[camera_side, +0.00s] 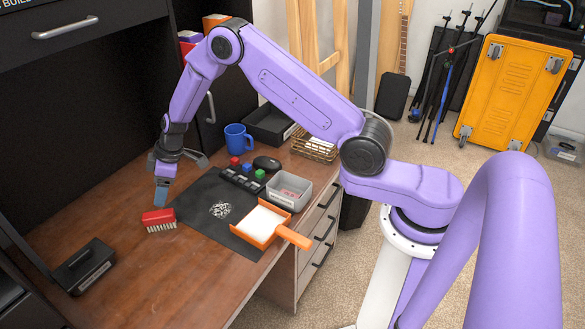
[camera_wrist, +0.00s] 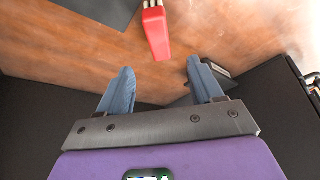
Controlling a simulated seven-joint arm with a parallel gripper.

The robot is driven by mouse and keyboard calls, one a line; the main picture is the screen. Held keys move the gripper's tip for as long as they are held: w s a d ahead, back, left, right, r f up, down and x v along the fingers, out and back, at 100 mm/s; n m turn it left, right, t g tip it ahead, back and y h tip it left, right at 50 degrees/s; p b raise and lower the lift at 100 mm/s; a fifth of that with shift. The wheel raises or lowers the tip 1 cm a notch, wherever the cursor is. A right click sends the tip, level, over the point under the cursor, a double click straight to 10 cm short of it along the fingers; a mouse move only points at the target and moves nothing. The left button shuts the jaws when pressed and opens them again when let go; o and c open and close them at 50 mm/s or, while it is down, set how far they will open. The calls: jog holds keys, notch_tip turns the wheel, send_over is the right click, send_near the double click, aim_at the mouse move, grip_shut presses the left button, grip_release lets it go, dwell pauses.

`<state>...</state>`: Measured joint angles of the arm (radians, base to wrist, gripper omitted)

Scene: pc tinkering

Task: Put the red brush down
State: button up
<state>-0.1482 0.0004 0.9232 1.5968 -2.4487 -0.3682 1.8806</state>
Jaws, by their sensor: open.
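The red brush (camera_side: 158,218) with pale bristles lies on the wooden desk, just left of the black mat, bristles toward the camera in the side view. In the wrist view the red brush (camera_wrist: 156,32) is at the top centre, beyond the fingertips. My gripper (camera_side: 161,193) is above and slightly behind the brush in the side view, pointing down. In the wrist view my gripper (camera_wrist: 160,80) has its two blue fingers spread apart with nothing between them. The brush looks apart from the fingers.
The black mat (camera_side: 190,205) carries a patch of white bits and an orange dustpan (camera_side: 262,225). A grey bin (camera_side: 288,190), a blue mug (camera_side: 238,138) and small coloured blocks stand toward the back. A black box (camera_side: 85,265) sits front left. Bare desk surrounds the brush's left side.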

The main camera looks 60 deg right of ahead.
jog(key=a+r+t, duration=0.2)
jog(key=a+r, duration=0.1)
jog(key=r, duration=0.3)
jog(key=s+r+t+h, duration=0.1)
jog(key=s+r+t, duration=0.2)
jog(key=s+r, duration=0.75)
jog(key=s+d+n+g, duration=0.1)
jog(key=s+d+g, duration=0.1)
jog(key=s, duration=0.9)
jog(key=s+d+r+n+g+h, duration=0.1)
jog(key=s+d+g, duration=0.2)
jog(key=s, duration=0.8)
jog(key=s+d+n+g, duration=0.1)
jog(key=s+d+g, duration=0.2)
jog(key=s, duration=0.9)
jog(key=d, duration=0.3)
jog(key=shift+d+r+n+h, duration=0.2)
jog(key=shift+r+n+h, duration=0.1)
jog(key=shift+r+h, duration=0.1)
